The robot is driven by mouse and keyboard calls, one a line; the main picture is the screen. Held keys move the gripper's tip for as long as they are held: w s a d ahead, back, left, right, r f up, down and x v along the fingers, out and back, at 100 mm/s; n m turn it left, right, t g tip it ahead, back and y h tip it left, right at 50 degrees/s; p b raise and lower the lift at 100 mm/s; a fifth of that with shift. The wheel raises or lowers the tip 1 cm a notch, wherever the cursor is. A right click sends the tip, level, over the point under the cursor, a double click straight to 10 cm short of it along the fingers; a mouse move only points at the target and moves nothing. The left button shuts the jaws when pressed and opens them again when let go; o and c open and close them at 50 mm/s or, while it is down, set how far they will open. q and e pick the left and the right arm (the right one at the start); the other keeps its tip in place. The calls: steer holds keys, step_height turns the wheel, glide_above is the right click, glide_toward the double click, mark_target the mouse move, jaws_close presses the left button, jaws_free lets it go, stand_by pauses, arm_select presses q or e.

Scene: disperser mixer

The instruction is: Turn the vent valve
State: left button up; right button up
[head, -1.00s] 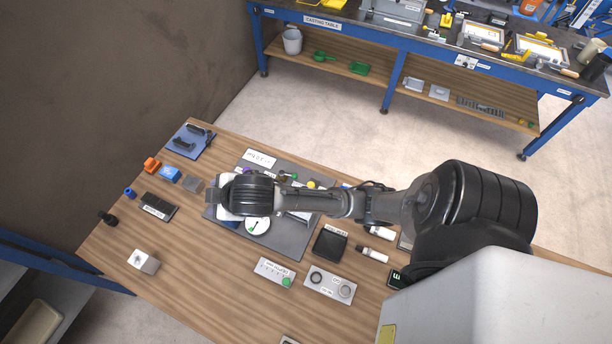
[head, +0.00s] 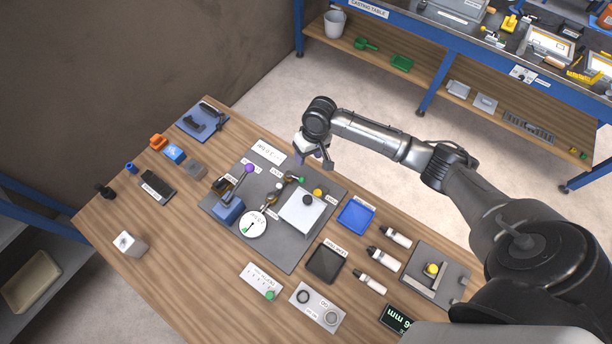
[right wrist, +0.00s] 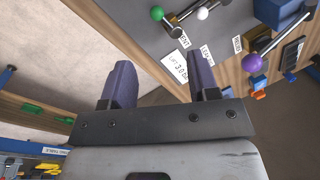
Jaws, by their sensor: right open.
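The vent valve (head: 300,180) shows as a small metal handle with a green knob on the grey panel (head: 290,255). Its green knob (right wrist: 156,13) is at the top of the right wrist view, beside a partly legible label ending in "ENT". My right gripper (head: 315,160) is above the back edge of the panel, behind the green knob and apart from it. Its two purple-grey fingers (right wrist: 162,72) are spread with nothing between them. My left gripper is not in view.
Close to the valve are a white-knobbed handle (right wrist: 203,13), a purple-knobbed lever (head: 249,169), a dial gauge (head: 253,224) and a white-topped box (head: 301,213). A blue tray (head: 356,214) and white bottles (head: 384,258) stand to the right. Bare wood lies at front left.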

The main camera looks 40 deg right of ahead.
mark_target(303, 178)
steer(key=f, duration=0.4)
steer(key=a+f, duration=0.1)
steer(key=f, duration=0.2)
steer(key=a+f, duration=0.1)
steer(key=f, duration=0.3)
steer(key=shift+w+f, duration=0.3)
steer(key=shift+f, duration=0.65)
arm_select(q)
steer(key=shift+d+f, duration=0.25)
arm_select(e)
steer(key=shift+a, duration=0.1)
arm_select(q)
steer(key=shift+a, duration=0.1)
arm_select(e)
steer(key=c, duration=0.9)
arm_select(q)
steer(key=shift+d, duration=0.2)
arm_select(e)
steer(key=shift+f, duration=0.1)
